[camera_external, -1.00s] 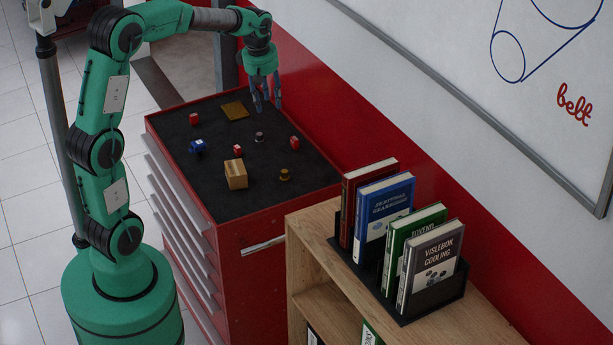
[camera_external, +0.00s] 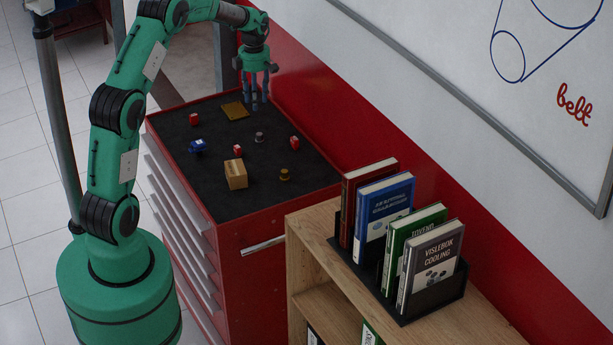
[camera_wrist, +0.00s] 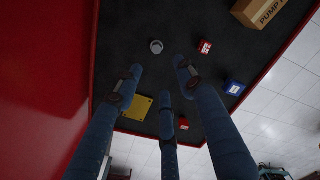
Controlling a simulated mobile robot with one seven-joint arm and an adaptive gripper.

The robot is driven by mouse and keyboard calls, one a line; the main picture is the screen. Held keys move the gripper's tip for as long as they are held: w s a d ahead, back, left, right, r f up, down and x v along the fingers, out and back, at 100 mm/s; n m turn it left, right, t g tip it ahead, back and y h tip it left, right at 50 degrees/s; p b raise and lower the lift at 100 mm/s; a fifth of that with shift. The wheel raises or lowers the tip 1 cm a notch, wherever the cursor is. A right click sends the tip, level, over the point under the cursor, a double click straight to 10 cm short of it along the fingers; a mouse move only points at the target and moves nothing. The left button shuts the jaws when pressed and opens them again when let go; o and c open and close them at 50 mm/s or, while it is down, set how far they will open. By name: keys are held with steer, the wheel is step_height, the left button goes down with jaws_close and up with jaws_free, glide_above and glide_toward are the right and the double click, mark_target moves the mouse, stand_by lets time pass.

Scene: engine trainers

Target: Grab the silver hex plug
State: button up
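The silver hex plug (camera_external: 259,137) stands on the black top of the red tool cabinet. In the wrist view the plug (camera_wrist: 156,46) is a small grey piece beyond the fingertips. My gripper (camera_external: 256,97) is above the far right part of the cabinet top, behind the plug in the external view and apart from it. Its three blue fingers (camera_wrist: 158,78) are spread open with nothing between them.
A yellow plate (camera_external: 235,110), red blocks (camera_external: 294,142), a blue part (camera_external: 197,146), a cardboard box (camera_external: 235,174) and a brass piece (camera_external: 285,174) lie around the plug. A red wall (camera_external: 310,125) borders the cabinet's right side.

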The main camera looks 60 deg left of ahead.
glide_above(260, 135)
steer(key=shift+s+d+f, duration=0.1)
steer(key=shift+d+f, duration=0.05)
steer(key=shift+f, duration=2)
steer(key=shift+s+d+f, duration=0.1)
steer(key=shift+f, duration=2.05)
steer(key=shift+w+a+f+b, duration=0.1)
steer(key=shift+w+f+b, duration=0.1)
steer(key=shift+f, duration=1.1)
steer(key=shift+w+f+b, duration=0.1)
steer(key=shift+f+b, duration=0.05)
steer(key=shift+f, duration=1.1)
steer(key=shift+s, duration=0.1)
jaws_close()
